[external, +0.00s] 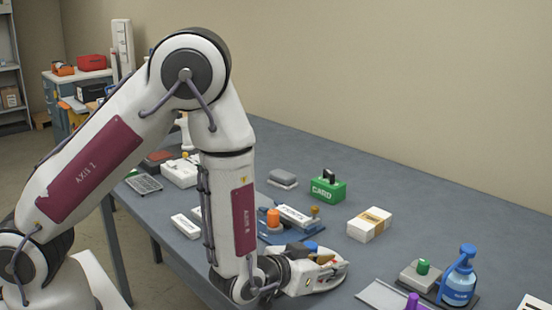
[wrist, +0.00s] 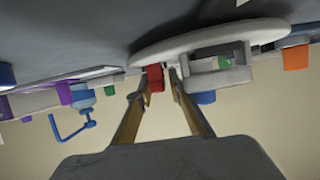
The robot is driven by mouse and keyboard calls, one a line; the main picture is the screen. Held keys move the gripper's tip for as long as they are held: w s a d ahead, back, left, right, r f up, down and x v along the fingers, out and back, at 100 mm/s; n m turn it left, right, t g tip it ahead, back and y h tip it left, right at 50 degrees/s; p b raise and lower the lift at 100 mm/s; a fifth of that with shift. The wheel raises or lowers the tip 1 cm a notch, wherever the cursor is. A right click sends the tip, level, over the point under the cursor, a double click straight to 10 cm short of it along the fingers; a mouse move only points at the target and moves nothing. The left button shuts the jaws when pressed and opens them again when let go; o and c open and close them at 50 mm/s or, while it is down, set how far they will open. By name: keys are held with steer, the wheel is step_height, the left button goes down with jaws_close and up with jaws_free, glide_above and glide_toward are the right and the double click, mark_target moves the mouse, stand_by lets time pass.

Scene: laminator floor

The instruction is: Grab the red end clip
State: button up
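The red end clip (wrist: 154,78) shows in the wrist view as a small red block at the edge of a pale rounded plate (wrist: 195,42). My gripper (wrist: 157,84) has its two tan-lined fingers on either side of the clip. The clip lies close to the left fingertip, and a narrow gap shows between it and the right finger. The fingers look open, not shut on it. In the external view my gripper (external: 325,264) is low over the table, pointing right. I cannot make out the red clip there.
On the grey table (external: 440,203) are a green CARD box (external: 327,189), a white and yellow box (external: 369,225), a blue bottle (external: 460,278), and a blue stand with an orange knob (external: 273,218). The table's back right is clear.

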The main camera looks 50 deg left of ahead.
mark_target(334, 261)
steer(key=shift+w+f, duration=0.2)
steer(key=shift+w, duration=0.25)
steer(key=shift+c, duration=0.3)
jaws_close()
steer(key=shift+r, duration=0.15)
steer(key=shift+r, duration=4.85)
